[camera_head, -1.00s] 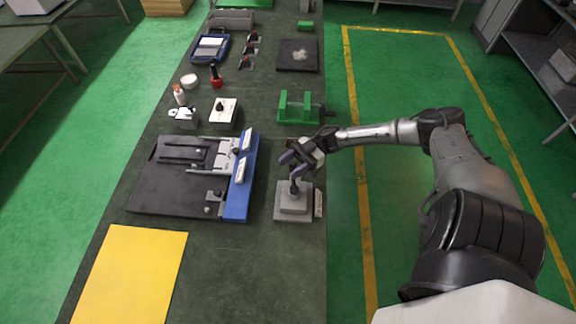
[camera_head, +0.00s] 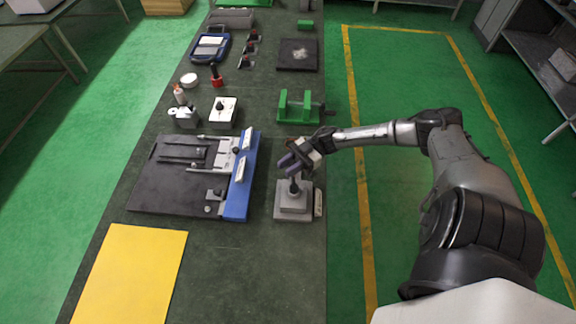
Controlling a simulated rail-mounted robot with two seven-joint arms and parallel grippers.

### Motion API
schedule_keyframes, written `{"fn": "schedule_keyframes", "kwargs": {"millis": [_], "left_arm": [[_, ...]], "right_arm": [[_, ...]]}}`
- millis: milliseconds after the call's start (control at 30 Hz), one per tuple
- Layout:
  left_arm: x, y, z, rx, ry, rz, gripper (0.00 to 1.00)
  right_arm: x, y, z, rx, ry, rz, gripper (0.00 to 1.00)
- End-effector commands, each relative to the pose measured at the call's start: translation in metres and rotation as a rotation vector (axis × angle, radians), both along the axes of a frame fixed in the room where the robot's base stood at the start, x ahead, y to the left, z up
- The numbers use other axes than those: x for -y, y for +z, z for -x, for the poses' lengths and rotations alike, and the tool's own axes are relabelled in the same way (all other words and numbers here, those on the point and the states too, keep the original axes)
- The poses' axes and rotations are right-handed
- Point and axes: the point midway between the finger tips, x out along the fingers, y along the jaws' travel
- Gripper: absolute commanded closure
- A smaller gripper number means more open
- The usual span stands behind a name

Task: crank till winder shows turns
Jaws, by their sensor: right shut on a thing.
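A grey stepped block (camera_head: 293,205) stands near the bench's right edge. A short dark post (camera_head: 294,186) rises from it, and a small pale plate is at its right side. My right gripper (camera_head: 289,163) is directly above this block, shut on a part at the top of the post. The fingers mostly hide the held part, so its shape is unclear. A green frame (camera_head: 283,107) with a dark shaft stands behind the gripper. I cannot read any turn count. My left gripper is not in view.
A black board (camera_head: 150,190) with a blue rail (camera_head: 238,205) lies left of the block. A yellow sheet (camera_head: 130,275) is at the front left. A white switch box (camera_head: 223,112) and small items stand farther back. The front right of the bench is clear.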

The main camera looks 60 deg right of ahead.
Motion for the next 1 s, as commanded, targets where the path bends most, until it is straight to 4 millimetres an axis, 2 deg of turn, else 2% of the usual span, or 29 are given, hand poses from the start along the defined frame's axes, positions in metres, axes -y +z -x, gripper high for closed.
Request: {"fn": "schedule_keyframes", "kwargs": {"millis": [100,333,467,667,1000], "left_arm": [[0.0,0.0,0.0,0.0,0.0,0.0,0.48],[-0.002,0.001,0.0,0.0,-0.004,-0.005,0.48],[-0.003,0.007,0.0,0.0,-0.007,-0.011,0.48],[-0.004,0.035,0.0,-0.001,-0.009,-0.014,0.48],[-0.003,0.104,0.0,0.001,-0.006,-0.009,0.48]], "right_arm": [[0.0,0.0,0.0,0.0,0.0,0.0,1.0],[0.0,0.0,0.0,0.0,-0.002,0.0,1.0],[0.001,0.002,0.001,-0.002,-0.021,0.0,1.0],[0.004,0.007,0.006,-0.006,-0.118,-0.001,1.0],[0.013,0.008,0.019,-0.007,-0.426,-0.002,1.0]]}}
